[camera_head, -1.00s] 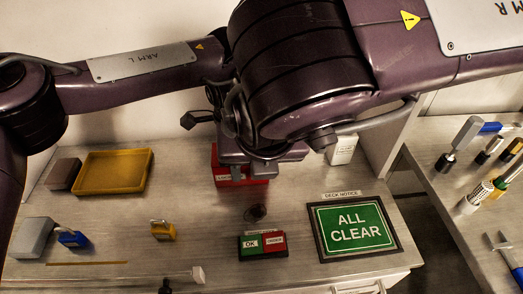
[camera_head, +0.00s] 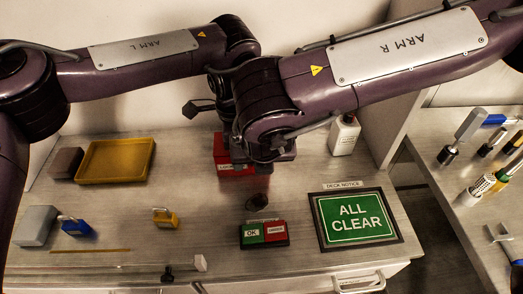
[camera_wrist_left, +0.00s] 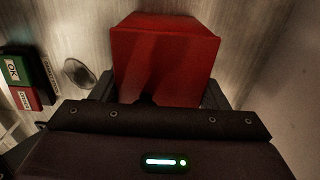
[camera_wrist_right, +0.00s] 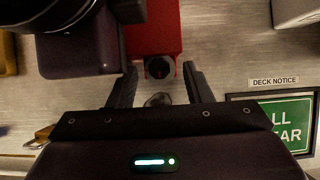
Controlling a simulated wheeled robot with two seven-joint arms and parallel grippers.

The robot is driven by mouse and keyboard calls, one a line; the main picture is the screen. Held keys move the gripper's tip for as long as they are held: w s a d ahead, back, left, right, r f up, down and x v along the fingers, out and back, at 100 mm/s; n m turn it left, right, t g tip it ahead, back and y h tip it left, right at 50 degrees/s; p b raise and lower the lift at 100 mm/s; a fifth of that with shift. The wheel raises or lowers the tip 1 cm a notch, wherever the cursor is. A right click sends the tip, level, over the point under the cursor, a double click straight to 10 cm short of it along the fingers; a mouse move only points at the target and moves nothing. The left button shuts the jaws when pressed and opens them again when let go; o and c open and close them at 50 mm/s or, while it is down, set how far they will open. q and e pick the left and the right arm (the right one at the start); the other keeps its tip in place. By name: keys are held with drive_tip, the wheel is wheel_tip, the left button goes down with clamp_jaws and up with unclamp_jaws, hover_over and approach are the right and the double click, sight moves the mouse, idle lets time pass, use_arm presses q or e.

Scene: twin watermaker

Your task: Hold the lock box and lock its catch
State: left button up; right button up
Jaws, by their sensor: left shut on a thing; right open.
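The red lock box (camera_head: 225,150) stands on the bench near the wall, partly hidden by my arms in the head view. My left gripper (camera_wrist_left: 160,92) is shut on the lock box (camera_wrist_left: 165,50), with a finger at each side of it. In the right wrist view a round dark knob (camera_wrist_right: 159,67), apparently the catch, is on the near end of the red box (camera_wrist_right: 153,25). My right gripper (camera_wrist_right: 160,80) is open, its fingertips on either side of the knob and apart from it.
A green and red OK block (camera_head: 264,234) and a green ALL CLEAR sign (camera_head: 355,218) lie in front. A white bottle (camera_head: 344,136) stands to the right. A yellow padlock (camera_head: 165,218), blue padlock (camera_head: 76,227) and yellow tray (camera_head: 117,161) are at the left.

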drive_tip(key=shift+f, duration=0.15)
drive_tip(key=shift+c, duration=0.4)
clamp_jaws()
drive_tip(key=c, duration=0.7)
unclamp_jaws()
drive_tip(key=shift+w, duration=0.1)
clamp_jaws()
